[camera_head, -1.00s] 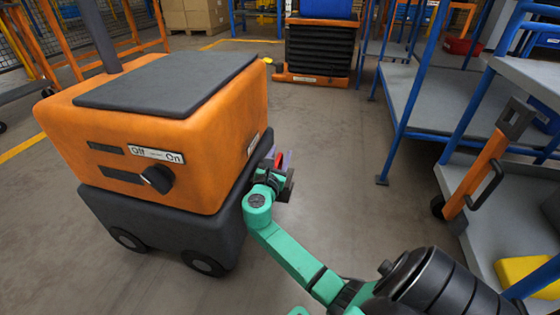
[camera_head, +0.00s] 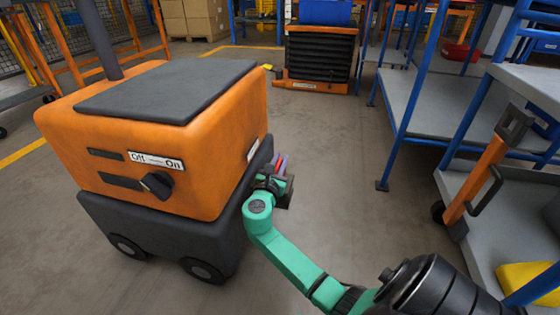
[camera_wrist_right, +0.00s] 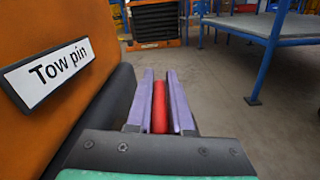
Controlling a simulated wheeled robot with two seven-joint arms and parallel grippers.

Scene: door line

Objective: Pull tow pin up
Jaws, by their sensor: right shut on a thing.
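The tow pin (camera_wrist_right: 159,108) is a red upright piece beside the orange cart (camera_head: 160,130), under a white "Tow pin" label (camera_wrist_right: 50,72). In the right wrist view it sits between the two purple fingers of my right gripper (camera_wrist_right: 160,102), which is shut on it. In the head view my right gripper (camera_head: 281,168) is at the right side of the cart's dark base (camera_head: 170,235), and only a little red shows there. The lower end of the pin is hidden by the gripper. My left gripper is not in view.
Blue-framed grey shelving (camera_head: 430,90) stands to the right, with an orange-handled trolley (camera_head: 478,175) near it. A black slatted unit on an orange base (camera_head: 320,55) is at the back. The floor (camera_head: 330,165) between is clear.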

